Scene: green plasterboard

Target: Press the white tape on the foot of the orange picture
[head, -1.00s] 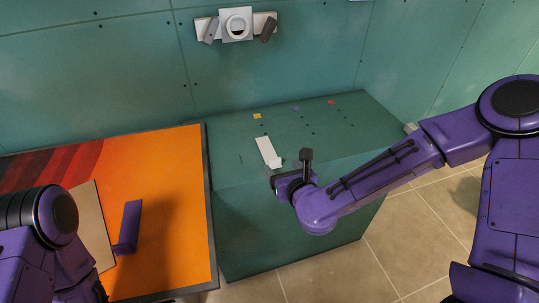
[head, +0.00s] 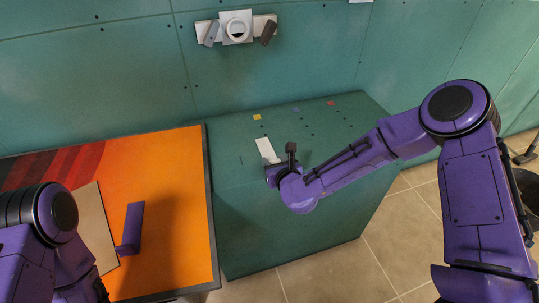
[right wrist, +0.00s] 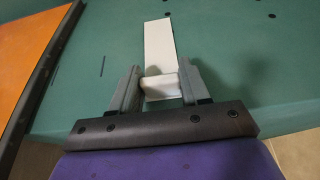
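The white tape (head: 266,149) is a pale strip lying on the green block top; it also shows in the right wrist view (right wrist: 159,42). A small raised white piece (right wrist: 160,85) is at its near end. My right gripper (right wrist: 161,72) has a grey finger on each side of this piece, apparently touching both sides. In the head view my right gripper (head: 279,170) covers the tape's near end. The orange picture (head: 178,180), dark-edged, is left of the block.
The green block (head: 300,225) has small holes and yellow (head: 257,117), blue and red marks on top. A white fixture (head: 236,27) is on the green wall behind. A purple shape (head: 132,225) and a tan one show over the orange picture. Tiled floor lies at right.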

